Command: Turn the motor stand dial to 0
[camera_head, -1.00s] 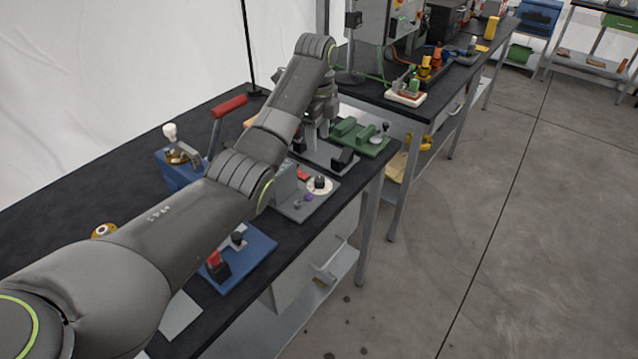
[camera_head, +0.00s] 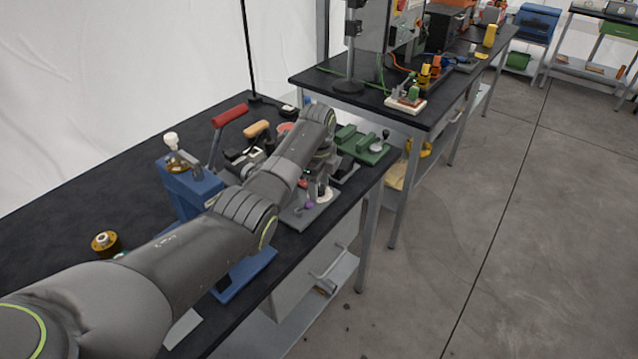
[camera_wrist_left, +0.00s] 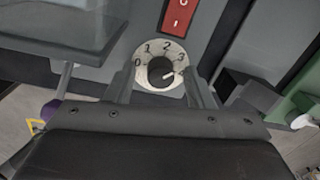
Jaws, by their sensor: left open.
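The motor stand (camera_head: 300,216) is a grey unit near the front edge of the bench, partly hidden by my left arm. Its white dial (camera_wrist_left: 146,57) is marked 0, 1, 2, 3 in the left wrist view; the lower right of the dial is hidden. The white dial plate also shows in the head view (camera_head: 326,196).
A red switch (camera_wrist_left: 179,16) marked 0 and I is above the dial. A purple knob (camera_wrist_left: 50,109) is at the left.

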